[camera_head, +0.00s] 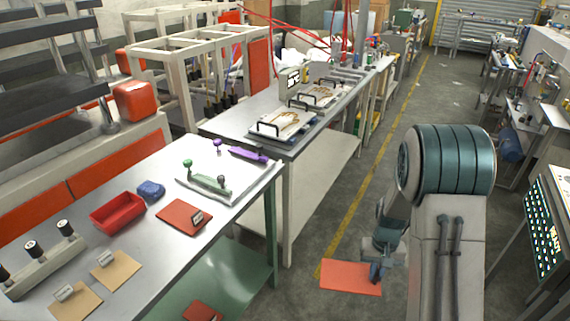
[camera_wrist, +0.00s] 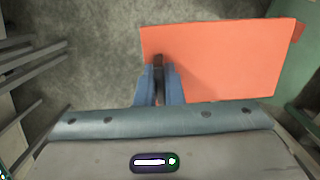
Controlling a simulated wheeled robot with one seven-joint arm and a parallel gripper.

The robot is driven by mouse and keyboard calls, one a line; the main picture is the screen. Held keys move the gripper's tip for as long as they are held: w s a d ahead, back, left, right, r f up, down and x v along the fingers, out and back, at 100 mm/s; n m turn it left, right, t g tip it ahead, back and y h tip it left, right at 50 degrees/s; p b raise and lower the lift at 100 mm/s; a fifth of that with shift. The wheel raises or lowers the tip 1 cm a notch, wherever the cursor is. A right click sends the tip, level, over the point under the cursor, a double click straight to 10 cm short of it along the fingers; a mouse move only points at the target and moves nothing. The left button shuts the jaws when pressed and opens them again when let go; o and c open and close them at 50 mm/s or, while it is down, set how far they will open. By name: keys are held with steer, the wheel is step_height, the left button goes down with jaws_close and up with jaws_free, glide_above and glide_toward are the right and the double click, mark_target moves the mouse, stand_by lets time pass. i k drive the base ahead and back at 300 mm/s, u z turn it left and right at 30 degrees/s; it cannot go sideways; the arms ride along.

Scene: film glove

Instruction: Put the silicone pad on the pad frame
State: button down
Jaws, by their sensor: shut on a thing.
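My gripper (camera_head: 376,272) is shut on the edge of a flat orange-red silicone pad (camera_head: 350,278), which it holds out over the aisle, clear of the tables. In the wrist view the blue fingers of my gripper (camera_wrist: 158,85) pinch the near edge of the pad (camera_wrist: 225,62) left of its middle, and the pad extends mostly to the right. I cannot tell for sure which thing is the pad frame. A labelled brownish-red flat piece (camera_head: 182,217) lies on the near table. Plates with black handles (camera_head: 283,125) lie on the far table.
The near metal table (camera_head: 135,245) also bears a red tray (camera_head: 118,212), a blue lump (camera_head: 151,190), tan cards (camera_head: 115,270) and a green-handled tool (camera_head: 208,182). A green lower shelf (camera_head: 235,275) lies under it. The aisle floor (camera_head: 385,130) is clear beyond my arm.

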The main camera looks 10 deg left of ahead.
mark_target(233, 170)
steer(key=z, duration=0.65)
steer(key=i, duration=1.25)
steer(key=u, duration=2.35)
